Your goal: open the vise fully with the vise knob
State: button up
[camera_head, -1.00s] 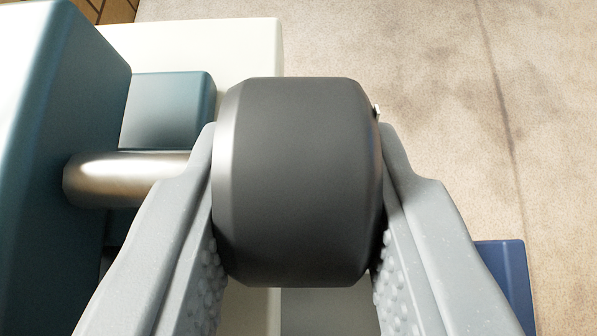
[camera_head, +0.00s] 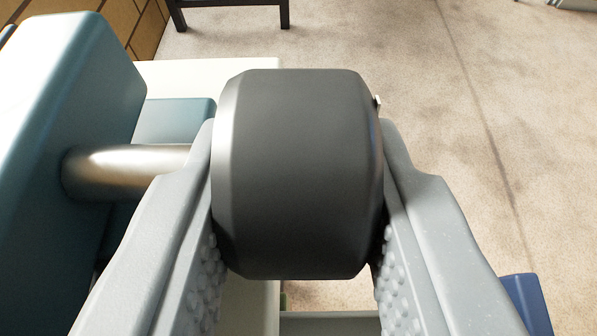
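The vise knob (camera_head: 298,175) is a dark grey, thick cylinder with a silvery left rim and a small light mark at its right edge. My gripper (camera_head: 298,205) has one grey finger on each end face of the knob and is shut on it. A metal shaft (camera_head: 125,172) runs left from behind my left finger into the teal vise body (camera_head: 60,130). A smaller teal block (camera_head: 172,121) of the vise shows behind the shaft. The vise jaws and their gap cannot be made out.
The vise is at a white surface (camera_head: 190,76). A blue object (camera_head: 528,302) is at the lower right. A dark-legged piece of furniture (camera_head: 228,8) stands at the back.

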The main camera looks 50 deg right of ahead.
jog(key=shift+f, duration=0.1)
jog(key=o, duration=1)
jog(key=p+v, duration=0.2)
jog(key=v, duration=1.2)
jog(key=shift+w+p, duration=0.1)
jog(key=shift+p, duration=0.3)
